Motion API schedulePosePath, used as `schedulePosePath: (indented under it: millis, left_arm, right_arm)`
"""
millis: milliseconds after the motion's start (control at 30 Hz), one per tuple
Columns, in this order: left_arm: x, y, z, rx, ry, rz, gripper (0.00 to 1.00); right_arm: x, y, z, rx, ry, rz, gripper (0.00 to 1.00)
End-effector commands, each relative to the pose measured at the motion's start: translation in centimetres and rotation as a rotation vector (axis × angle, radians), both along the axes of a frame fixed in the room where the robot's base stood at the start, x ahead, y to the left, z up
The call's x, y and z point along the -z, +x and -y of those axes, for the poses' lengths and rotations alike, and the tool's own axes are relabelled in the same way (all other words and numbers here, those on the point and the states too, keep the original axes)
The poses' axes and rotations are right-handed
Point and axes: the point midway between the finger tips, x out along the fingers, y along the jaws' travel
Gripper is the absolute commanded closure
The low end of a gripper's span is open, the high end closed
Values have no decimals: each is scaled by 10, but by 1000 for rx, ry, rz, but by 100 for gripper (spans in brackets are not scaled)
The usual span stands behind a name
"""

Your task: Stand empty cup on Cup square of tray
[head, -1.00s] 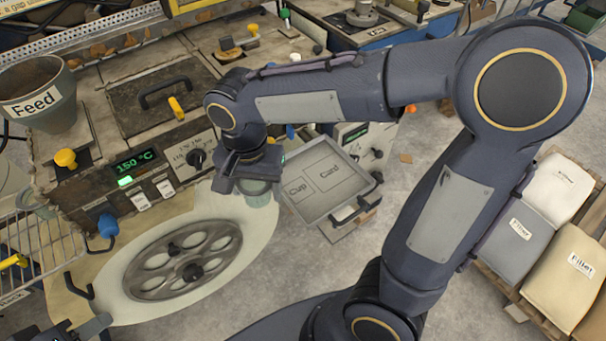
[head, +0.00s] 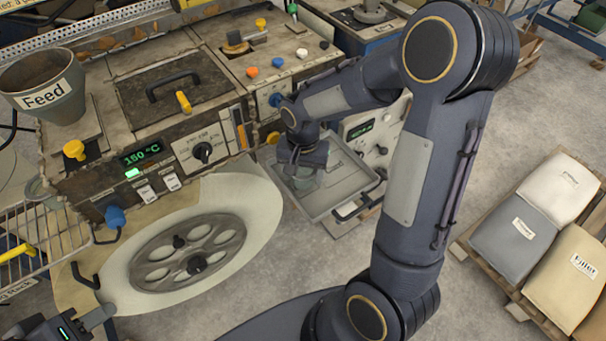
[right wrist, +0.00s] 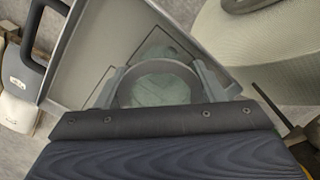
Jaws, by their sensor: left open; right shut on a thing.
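My right gripper (head: 305,172) is shut on the cup (head: 306,183), a small grey-green cup mostly hidden by the gripper in the head view. In the right wrist view the cup (right wrist: 157,88) is between both fingers, its round mouth facing the camera, and it looks empty. It is over the grey tray (head: 345,207); I cannot tell if it touches the tray floor. The tray also shows in the right wrist view (right wrist: 75,62), with outlined areas partly behind the cup. The Cup and Card labels are hidden or unreadable. My left gripper (head: 110,320) is open at the lower left.
The machine with the 150 °C display (head: 141,154) stands left of the tray. A spoked wheel on a pale disc (head: 255,200) lies in front of it. A machine panel (head: 362,128) is behind the tray. Filler bags (head: 512,235) lie on a pallet at right. Floor between is clear.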

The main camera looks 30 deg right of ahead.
Motion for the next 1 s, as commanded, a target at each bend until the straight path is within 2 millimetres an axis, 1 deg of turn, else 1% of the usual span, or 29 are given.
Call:
schedulePosePath:
  millis: [33, 100, 333, 467, 500, 567, 833, 900, 933, 1000]
  left_arm:
    - [1, 0, 0, 0, 0, 0, 57]
    - [1, 0, 0, 0, 0, 0, 57]
    - [1, 0, 0, 0, 0, 0, 57]
    - [5, 0, 0, 0, 0, 0, 57]
    - [4, 0, 0, 0, 0, 0, 57]
    - [4, 0, 0, 0, 0, 0, 57]
    - [2, 0, 0, 0, 0, 0, 57]
    - [-2, 0, 0, 0, 0, 0, 57]
    - [-1, 0, 0, 0, 0, 0, 57]
    - [-1, 0, 0, 0, 0, 0, 57]
  right_arm:
    - [6, -1, 0, 1, 1, -2, 60]
    - [10, -1, 0, 1, 1, -1, 60]
    - [10, 0, 0, 0, 1, 1, 60]
    - [14, 0, 0, 0, 1, 1, 60]
    - [13, 0, 0, 0, 1, 1, 35]
    - [12, 0, 0, 0, 1, 1, 28]
    - [11, 0, 0, 0, 1, 1, 28]
    - [7, 0, 0, 0, 1, 1, 28]
    - [5, 0, 0, 0, 0, 3, 28]
    - [-4, 1, 0, 1, 0, 6, 28]
